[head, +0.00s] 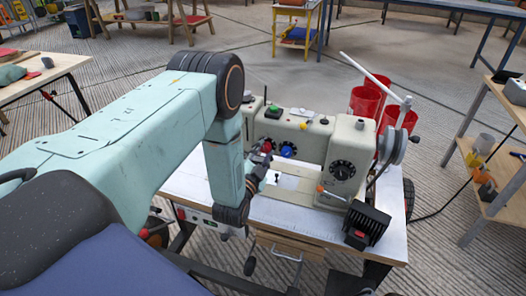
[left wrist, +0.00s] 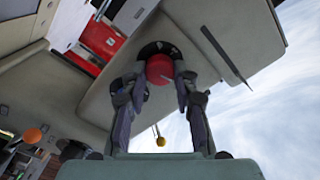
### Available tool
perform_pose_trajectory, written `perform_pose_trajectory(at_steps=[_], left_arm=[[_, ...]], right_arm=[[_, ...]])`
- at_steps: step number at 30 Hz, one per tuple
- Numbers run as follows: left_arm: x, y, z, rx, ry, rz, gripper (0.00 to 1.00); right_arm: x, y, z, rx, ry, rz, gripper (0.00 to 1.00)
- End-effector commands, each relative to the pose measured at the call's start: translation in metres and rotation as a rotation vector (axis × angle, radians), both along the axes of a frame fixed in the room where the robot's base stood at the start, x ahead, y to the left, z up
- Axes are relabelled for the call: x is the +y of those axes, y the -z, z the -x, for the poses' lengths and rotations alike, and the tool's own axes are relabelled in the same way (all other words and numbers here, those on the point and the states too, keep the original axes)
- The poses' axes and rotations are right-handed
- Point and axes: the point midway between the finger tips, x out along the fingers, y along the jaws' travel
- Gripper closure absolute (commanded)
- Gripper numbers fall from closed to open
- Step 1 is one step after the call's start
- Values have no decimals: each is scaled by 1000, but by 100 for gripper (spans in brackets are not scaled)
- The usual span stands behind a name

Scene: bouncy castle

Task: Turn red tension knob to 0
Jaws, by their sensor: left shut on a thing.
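A cream sewing-machine-like unit (head: 300,135) stands on a light worktable (head: 300,225). The red tension knob (head: 267,147) is on its front face, left of a blue knob (head: 288,150). My left gripper (head: 262,158) reaches the front of the unit at the red knob. In the left wrist view, the red knob (left wrist: 160,69) sits on a black dial between the two fingers of the left gripper (left wrist: 160,82), which is shut on it. The dial's marks are too small to read. My right gripper is not in view.
A black dial (head: 342,169) is on the unit's right head. A black box (head: 366,223) sits at the table's front right. Red cups (head: 368,100) stand behind the unit. Another table (head: 42,75) is at the left, and a wooden shelf (head: 492,160) is at the right.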

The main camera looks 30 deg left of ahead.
Motion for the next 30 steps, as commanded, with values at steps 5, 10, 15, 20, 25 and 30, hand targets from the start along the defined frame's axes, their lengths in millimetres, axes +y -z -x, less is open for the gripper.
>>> perform_pose_trajectory(at_steps=[5, 10, 15, 20, 25, 30], left_arm=[[0, -1, 0, -38, 0, 165, 100], [0, 0, 1, -76, 0, 321, 100], [0, 0, 1, -114, -1, 478, 100], [1, 0, 1, -149, -1, 626, 100], [1, 0, 1, -187, -1, 782, 100], [1, 0, 1, -224, -1, 940, 100]], right_arm=[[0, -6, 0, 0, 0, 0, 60], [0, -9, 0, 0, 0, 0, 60], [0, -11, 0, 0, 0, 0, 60], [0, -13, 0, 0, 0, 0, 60], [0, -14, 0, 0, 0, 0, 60], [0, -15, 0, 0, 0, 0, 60]])
